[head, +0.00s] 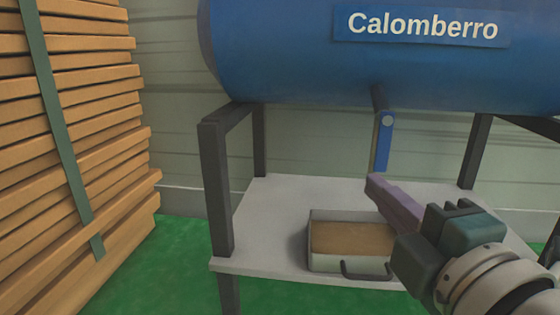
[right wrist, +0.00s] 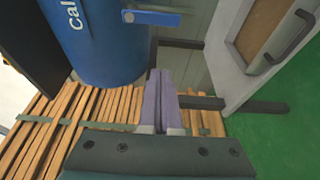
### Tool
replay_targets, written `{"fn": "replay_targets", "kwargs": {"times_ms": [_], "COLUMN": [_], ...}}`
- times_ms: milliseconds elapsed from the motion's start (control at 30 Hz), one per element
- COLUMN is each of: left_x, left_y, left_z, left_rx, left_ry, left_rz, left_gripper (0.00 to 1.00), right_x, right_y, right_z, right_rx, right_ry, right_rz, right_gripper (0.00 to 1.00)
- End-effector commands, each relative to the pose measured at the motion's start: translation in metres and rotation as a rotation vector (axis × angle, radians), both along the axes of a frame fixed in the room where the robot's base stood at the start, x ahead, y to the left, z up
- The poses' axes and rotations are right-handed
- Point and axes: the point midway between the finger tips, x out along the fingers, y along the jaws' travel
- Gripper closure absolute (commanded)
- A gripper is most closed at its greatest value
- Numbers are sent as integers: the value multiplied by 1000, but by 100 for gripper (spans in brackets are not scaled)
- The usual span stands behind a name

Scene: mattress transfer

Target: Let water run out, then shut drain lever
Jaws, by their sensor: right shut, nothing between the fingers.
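The blue tank (head: 270,50) lettered "Calomberro" lies across the top of a dark frame. A short dark drain pipe (head: 377,96) comes down from its underside. The blue drain lever (head: 384,145) hangs straight down along the pipe; it also shows in the right wrist view (right wrist: 158,18). I see no clear stream of water. A pale tray (head: 350,261) with a brown inside stands below. My right gripper (head: 374,184) is shut and empty, its purple fingers just below and in front of the lever, seemingly apart from it. My left gripper is out of view.
The tray stands on a grey shelf (head: 270,205) between dark legs (head: 217,190). A strapped stack of wooden boards (head: 80,130) is at the left. Green floor (head: 175,265) is clear between stack and stand. A pale wall is behind.

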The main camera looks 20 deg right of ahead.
Motion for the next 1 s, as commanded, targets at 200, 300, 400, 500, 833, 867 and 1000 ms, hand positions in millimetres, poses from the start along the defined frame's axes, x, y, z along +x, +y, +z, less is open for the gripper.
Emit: {"fn": "replay_targets", "kwargs": {"times_ms": [200, 300, 400, 500, 833, 867, 1000], "left_x": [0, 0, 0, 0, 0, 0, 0], "left_y": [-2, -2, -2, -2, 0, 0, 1], "left_z": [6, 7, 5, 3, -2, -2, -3], "left_rx": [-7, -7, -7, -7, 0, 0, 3], "left_ry": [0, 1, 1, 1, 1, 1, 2], "left_rz": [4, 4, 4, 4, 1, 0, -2], "left_gripper": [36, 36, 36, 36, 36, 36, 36], "right_x": [23, 43, 63, 81, 82, 80, 76], "right_y": [-4, -9, -13, -17, -46, -48, -54], "right_z": [3, 2, 1, 0, -1, -1, -1], "right_rx": [-2, -4, -4, -3, -5, -4, 0], "right_ry": [-4, -4, -4, -3, 2, 2, 1], "right_rz": [2, 2, 2, 1, 0, 0, 1], "right_gripper": [100, 100, 100, 100, 100, 100, 100]}}
